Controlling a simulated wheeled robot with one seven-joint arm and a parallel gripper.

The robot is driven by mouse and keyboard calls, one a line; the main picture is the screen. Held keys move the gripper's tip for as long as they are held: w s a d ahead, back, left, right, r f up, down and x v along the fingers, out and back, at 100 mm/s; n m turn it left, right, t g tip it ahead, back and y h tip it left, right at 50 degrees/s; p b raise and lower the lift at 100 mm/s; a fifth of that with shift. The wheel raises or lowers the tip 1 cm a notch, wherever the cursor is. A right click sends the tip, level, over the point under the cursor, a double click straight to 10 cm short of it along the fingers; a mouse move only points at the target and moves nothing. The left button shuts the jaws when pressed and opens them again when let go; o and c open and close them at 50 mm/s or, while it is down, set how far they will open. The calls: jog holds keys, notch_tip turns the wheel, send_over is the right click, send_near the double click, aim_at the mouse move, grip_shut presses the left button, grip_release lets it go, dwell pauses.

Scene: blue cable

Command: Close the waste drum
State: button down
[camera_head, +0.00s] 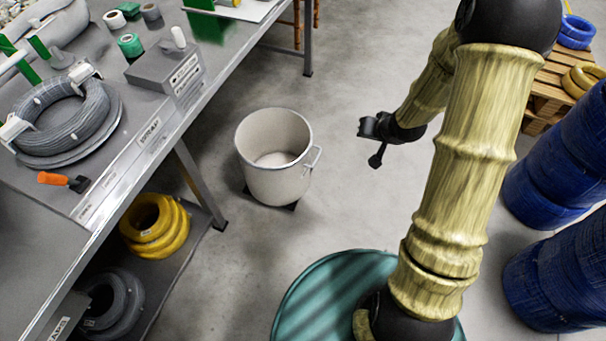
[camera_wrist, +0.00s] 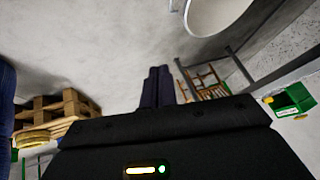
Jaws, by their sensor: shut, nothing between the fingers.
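The waste drum (camera_head: 270,185) is an off-white round bin standing on the floor, right of the workbench. Its top is open and I see its pale, empty-looking inside. A small loop handle (camera_head: 314,157) sticks out on its right side. No lid can be made out in either view. My gripper (camera_head: 377,161) is to the right of the drum, apart from it, with its fingers pointing down. In the wrist view my gripper's fingers (camera_wrist: 158,86) are together and empty. Part of the drum (camera_wrist: 215,14) shows at the top edge of that view.
The grey workbench (camera_head: 150,140) on the left carries a cable coil (camera_head: 65,120) and an orange-handled tool (camera_head: 62,180). Yellow coils (camera_head: 153,224) lie on its lower shelf. Blue cable drums (camera_head: 555,175) and a wooden pallet (camera_head: 545,88) stand right. Floor between drum and gripper is clear.

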aim_at(298, 160)
jog(key=a+f+m+t+y+b, duration=0.2)
jog(key=f+y+b, duration=0.4)
jog(key=f, duration=0.8)
jog(key=w+a+f+m+t+y+b, duration=0.1)
jog(key=a+f+m+y+b, duration=0.3)
jog(key=f+b, duration=0.6)
notch_tip(298, 160, down, 5)
jog(key=shift+a+f+t+y, duration=0.15)
jog(key=shift+a+t+y, duration=0.25)
jog(key=shift+t+y, duration=0.5)
jog(key=shift+w, duration=0.15)
jog(key=b+x, duration=0.7)
jog(key=x, duration=0.6)
jog(key=shift+a+f, duration=0.15)
jog(key=shift+a, duration=0.05)
jog(key=shift+w+a, duration=0.1)
jog(key=shift+a, duration=0.15)
jog(key=shift+r, duration=0.2)
jog(key=shift+w+a, duration=0.1)
